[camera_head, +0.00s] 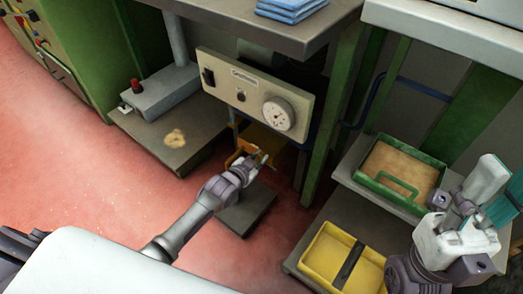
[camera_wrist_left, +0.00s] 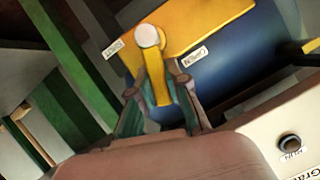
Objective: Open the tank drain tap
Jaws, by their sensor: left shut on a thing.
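The tap's yellow lever (camera_wrist_left: 154,75) shows in the left wrist view, running from a round white pivot cap (camera_wrist_left: 148,37) down between my left fingers. My left gripper (camera_wrist_left: 158,88) is shut on the lever. The tap sits on a yellow plate (camera_wrist_left: 205,31) against a dark blue tank (camera_wrist_left: 235,58). Small white labels sit on either side, one left (camera_wrist_left: 113,48) and one right (camera_wrist_left: 193,56); their text is hard to read. In the head view my left gripper (camera_head: 258,158) reaches under the bench, hiding most of the tap. My right gripper (camera_head: 487,190) is at the right; its jaw opening is unclear.
A green tray (camera_head: 368,183) and a yellow tray (camera_head: 320,262) lie on shelves further right. Red floor is open at left.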

